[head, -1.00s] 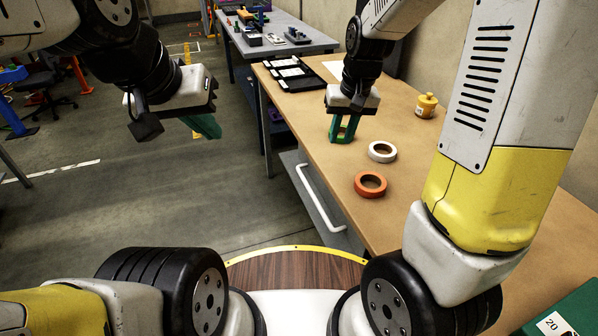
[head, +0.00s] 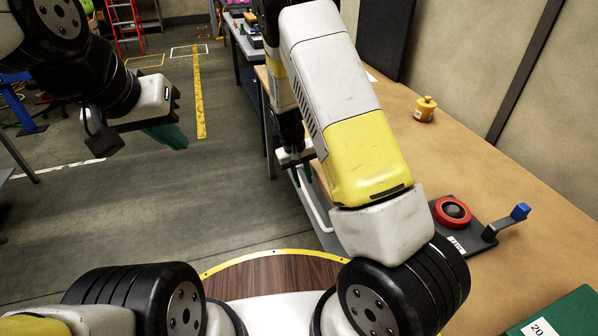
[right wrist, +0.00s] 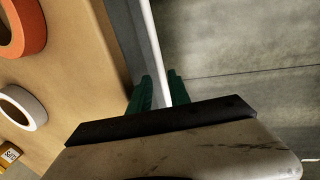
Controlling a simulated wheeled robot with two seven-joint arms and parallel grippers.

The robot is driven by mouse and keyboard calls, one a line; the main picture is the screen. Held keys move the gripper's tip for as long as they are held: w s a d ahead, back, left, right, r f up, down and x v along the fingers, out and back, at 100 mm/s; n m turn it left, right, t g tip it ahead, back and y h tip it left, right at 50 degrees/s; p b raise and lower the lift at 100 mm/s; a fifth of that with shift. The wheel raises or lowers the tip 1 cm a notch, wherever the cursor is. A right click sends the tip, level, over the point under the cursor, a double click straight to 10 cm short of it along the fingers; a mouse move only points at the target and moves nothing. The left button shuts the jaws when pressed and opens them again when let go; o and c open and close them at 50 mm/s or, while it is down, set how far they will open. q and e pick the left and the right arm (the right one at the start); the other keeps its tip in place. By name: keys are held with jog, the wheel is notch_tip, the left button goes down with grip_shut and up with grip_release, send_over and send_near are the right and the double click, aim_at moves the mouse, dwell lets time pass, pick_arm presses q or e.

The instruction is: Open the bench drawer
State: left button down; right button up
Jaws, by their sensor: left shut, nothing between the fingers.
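The bench drawer's grey front (head: 330,240) is under the wooden top, partly hidden by my right arm. Its white bar handle (head: 312,206) runs along the front and also shows in the right wrist view (right wrist: 154,45). My right gripper (head: 300,172) is at the handle's far end. In the right wrist view its green fingers (right wrist: 160,90) are apart, one on each side of the bar, with gaps visible. Whether the bar is deep between them is unclear. My left gripper (head: 170,135) is shut and empty, over the floor at the left, away from the drawer.
The bench top (head: 445,150) carries a yellow bottle (head: 425,108) and a dark base with a red ring and blue-tipped lever (head: 455,213). The right wrist view shows orange (right wrist: 22,28) and white (right wrist: 22,106) tape rolls near the bench edge. The floor (head: 230,190) left of the bench is clear.

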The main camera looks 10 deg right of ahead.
aim_at(307, 194)
jog(key=f, duration=0.2)
jog(key=d+f, duration=0.1)
jog(key=f, duration=0.2)
jog(key=shift+w+f, duration=0.1)
jog(key=shift+f, duration=0.25)
grip_shut()
dwell(1.1)
